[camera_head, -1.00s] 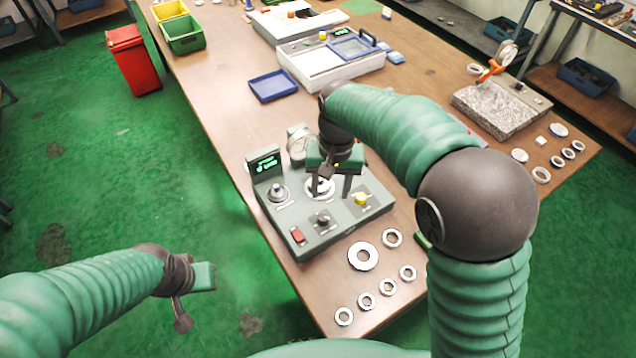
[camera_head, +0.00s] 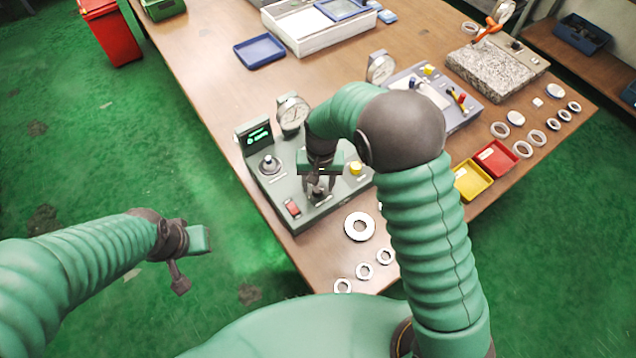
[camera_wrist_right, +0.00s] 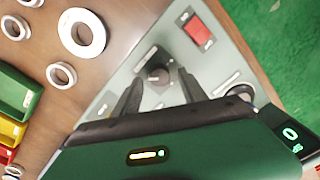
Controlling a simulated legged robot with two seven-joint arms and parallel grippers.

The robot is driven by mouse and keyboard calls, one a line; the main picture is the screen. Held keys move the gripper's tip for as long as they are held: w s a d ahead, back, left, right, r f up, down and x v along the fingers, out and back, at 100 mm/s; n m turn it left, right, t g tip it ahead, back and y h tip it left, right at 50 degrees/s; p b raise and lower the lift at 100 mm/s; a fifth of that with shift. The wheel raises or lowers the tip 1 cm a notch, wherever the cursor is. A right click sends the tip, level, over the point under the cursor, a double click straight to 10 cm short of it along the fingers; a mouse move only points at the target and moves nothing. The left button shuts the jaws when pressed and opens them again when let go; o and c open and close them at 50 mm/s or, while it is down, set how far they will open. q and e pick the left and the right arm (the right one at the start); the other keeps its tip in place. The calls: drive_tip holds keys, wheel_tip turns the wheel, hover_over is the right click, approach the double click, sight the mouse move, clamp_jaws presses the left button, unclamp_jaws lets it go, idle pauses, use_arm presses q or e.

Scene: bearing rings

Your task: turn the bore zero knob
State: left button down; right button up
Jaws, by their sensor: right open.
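A small dark round knob (camera_wrist_right: 157,74) with a light pointer mark sits on the grey panel of the bench gauge (camera_head: 300,217). A label lies beside it, too small to read. My right gripper (camera_wrist_right: 158,84) is open and points down at the panel. Its two fingers are on either side of the knob in the wrist view, with gaps to it; I cannot tell whether the tips are level with it. In the head view the right gripper (camera_head: 319,190) largely hides the knob. My left gripper (camera_head: 188,262) hangs over the floor, left of the table.
A red rocker switch (camera_wrist_right: 196,29) is close to the knob. A black-topped knob (camera_head: 268,165), a yellow knob (camera_head: 356,168), a green display (camera_head: 256,136) and a dial (camera_head: 292,112) are also on the gauge. Metal rings (camera_head: 359,226) lie in front.

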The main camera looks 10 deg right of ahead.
drive_tip(key=shift+s+f, duration=0.15)
drive_tip(key=shift+f, duration=0.2)
drive_tip(key=shift+f, duration=0.1)
drive_tip(key=shift+c, duration=1.2)
clamp_jaws()
